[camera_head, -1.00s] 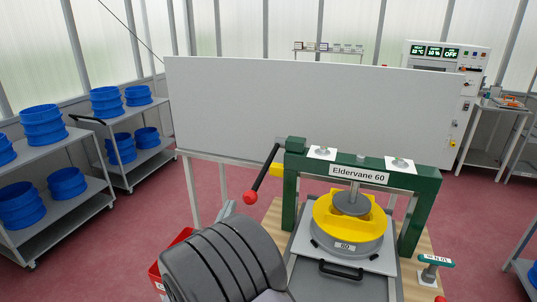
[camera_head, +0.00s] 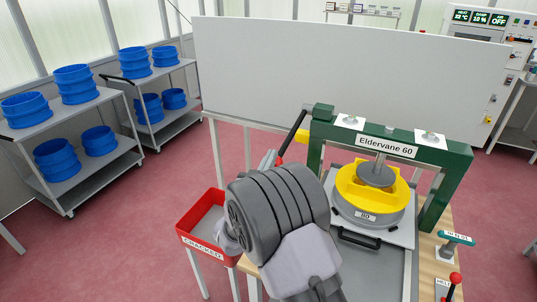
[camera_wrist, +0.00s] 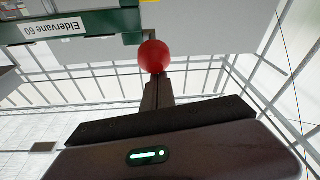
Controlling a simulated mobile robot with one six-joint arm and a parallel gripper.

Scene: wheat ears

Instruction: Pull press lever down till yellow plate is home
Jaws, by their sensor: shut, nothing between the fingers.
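The press (camera_head: 446,200) has a green frame labelled "Eldervane 60". Its black lever (camera_head: 294,130) slants down and left from the left end of the top beam. The lever's red knob (camera_head: 280,161) is partly hidden behind my arm in the head view. In the wrist view the red knob (camera_wrist: 153,56) is right at the tips of my gripper (camera_wrist: 158,78), whose fingers are together; whether they touch it I cannot tell. The yellow plate (camera_head: 350,185) sits on top of a grey round mould (camera_head: 385,219), under the press's grey disc (camera_head: 375,175), with its yellow rim showing above the mould.
A red crate marked "CRACKED" (camera_head: 205,243) stands left of my arm. A small green-handled tool (camera_head: 457,239) and a red-knobbed post (camera_head: 455,279) are right of the press. A white panel (camera_head: 340,75) stands behind. Shelves with blue sieves (camera_head: 56,160) are at the left.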

